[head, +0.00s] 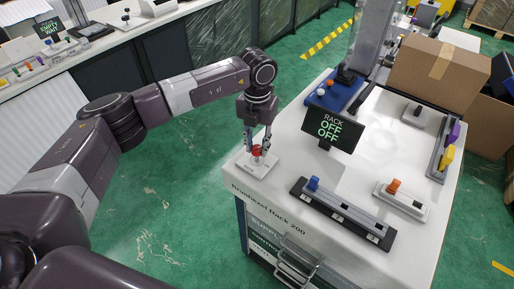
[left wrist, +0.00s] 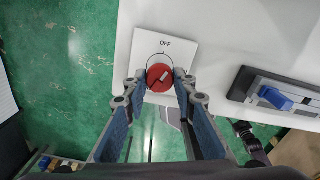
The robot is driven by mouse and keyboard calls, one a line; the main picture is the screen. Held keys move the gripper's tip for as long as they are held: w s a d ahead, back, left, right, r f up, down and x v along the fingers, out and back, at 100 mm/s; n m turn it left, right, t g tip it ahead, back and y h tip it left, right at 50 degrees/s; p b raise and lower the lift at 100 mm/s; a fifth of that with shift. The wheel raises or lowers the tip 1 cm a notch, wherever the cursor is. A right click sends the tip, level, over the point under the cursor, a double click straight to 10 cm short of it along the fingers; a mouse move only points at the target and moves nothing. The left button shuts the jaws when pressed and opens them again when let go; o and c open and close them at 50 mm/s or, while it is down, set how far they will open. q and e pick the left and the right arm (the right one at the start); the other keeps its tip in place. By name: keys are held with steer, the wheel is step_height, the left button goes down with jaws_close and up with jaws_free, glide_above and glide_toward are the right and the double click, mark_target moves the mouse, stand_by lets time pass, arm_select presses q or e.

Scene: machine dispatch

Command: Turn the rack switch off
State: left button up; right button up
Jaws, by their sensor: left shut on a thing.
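The rack switch is a red round knob (head: 256,151) on a small white plate (head: 262,169) at the left corner of the white rack top. My left gripper (head: 257,147) reaches down over it, its fingers closed on the knob's two sides. In the left wrist view the red knob (left wrist: 159,77) sits between the fingertips, with a pale mark on its face and the word OFF above it on the plate (left wrist: 183,46). A black display (head: 333,131) on the rack reads RACK OFF OFF. My right gripper does not show.
A dark slider strip with a blue handle (head: 313,184) lies right of the switch. An orange-knobbed unit (head: 394,187), a blue block (head: 336,91) and a cardboard box (head: 437,72) stand farther off. Green floor left of the rack is clear.

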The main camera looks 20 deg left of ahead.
mark_target(257, 148)
arm_select(q)
steer(key=shift+w+r+n+b, duration=0.15)
steer(key=shift+n+b, duration=0.45)
steer(key=shift+n, duration=1.6)
steer(key=o, duration=1.2)
steer(key=shift+c, duration=0.2)
step_height(257, 148, up, 12)
